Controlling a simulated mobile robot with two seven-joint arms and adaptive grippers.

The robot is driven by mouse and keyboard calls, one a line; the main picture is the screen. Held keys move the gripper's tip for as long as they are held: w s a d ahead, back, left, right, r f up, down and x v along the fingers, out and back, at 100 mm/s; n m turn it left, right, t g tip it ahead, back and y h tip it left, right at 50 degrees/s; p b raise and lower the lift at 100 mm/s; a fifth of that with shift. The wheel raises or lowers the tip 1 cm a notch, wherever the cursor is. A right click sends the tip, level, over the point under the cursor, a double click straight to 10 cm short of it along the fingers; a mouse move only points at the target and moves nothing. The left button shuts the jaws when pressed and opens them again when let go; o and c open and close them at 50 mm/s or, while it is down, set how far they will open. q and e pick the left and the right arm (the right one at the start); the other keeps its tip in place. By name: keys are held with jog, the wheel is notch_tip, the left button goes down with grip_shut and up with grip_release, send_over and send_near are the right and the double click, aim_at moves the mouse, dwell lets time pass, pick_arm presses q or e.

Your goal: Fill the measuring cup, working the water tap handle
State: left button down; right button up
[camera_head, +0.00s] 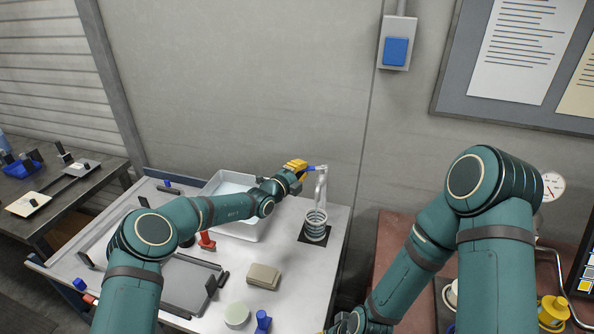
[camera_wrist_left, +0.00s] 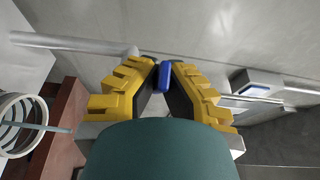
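The tap (camera_head: 321,190) is a pale upright spout at the right end of the white table, with a blue handle (camera_head: 311,168) on its left. The clear measuring cup (camera_head: 316,226), ringed with marks, stands upright on a dark square below the spout. I cannot tell its water level. My left gripper (camera_head: 303,167) reaches the handle from the left. In the left wrist view its yellow fingers close around the blue handle (camera_wrist_left: 165,76), and the ringed cup (camera_wrist_left: 17,122) shows at the left edge. Only a yellow sliver of my right gripper shows at the bottom edge of the head view.
A white tray (camera_head: 243,233) lies behind my left forearm. A beige block (camera_head: 263,276), a pale green disc (camera_head: 237,315), a blue piece (camera_head: 263,321) and a grey tray (camera_head: 187,284) are nearer. A reddish surface (camera_head: 394,237) lies right of the table, across a gap.

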pick_arm(q)
jog(key=c, duration=1.1)
grip_release()
jog(key=shift+d, duration=0.1)
jog(key=shift+s+a, duration=0.35)
jog(key=shift+a, duration=0.05)
jog(key=v, duration=1.1)
jog(key=shift+s, duration=0.1)
